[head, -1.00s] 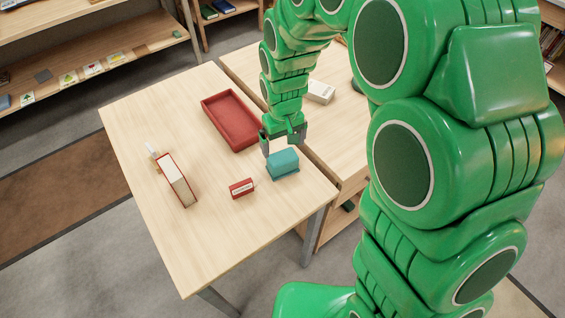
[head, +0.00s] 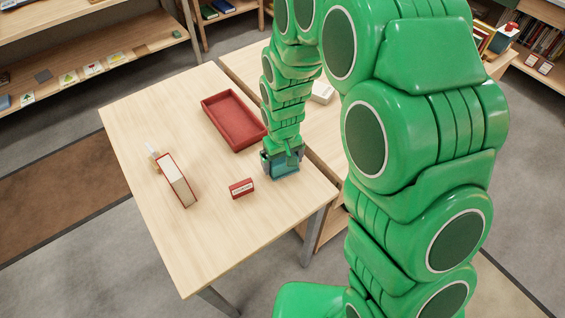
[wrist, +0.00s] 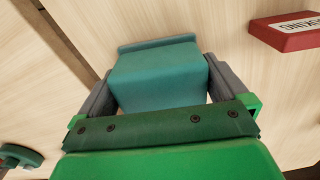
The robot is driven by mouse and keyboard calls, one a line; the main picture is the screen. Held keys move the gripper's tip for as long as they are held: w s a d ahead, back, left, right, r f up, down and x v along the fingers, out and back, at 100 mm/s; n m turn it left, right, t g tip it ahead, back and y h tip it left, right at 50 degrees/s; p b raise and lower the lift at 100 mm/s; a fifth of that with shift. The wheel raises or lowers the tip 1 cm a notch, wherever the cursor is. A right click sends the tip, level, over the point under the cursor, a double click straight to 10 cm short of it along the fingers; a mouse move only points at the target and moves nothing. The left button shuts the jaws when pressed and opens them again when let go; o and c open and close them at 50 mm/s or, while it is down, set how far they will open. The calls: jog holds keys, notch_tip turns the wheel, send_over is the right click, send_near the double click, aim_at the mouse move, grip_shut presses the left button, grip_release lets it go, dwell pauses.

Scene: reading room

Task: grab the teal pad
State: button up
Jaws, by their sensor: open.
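The teal pad (head: 284,173) is a block-shaped thing on the table near its right edge, partly hidden by my gripper in the head view. In the wrist view the teal pad (wrist: 155,75) fills the space between the two grey fingers. My gripper (head: 281,162) is down over the pad, pointing at the table. In the wrist view my gripper (wrist: 158,90) is open, with one finger on each side of the pad. Whether the fingers touch its sides I cannot tell.
A small red labelled block (head: 242,188) lies just left of the pad; it also shows in the wrist view (wrist: 290,30). A red tray (head: 233,120) lies farther back. A red-edged book (head: 177,180) stands at the left. The table's front (head: 215,245) is clear.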

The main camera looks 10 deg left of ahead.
jog(key=c, duration=0.7)
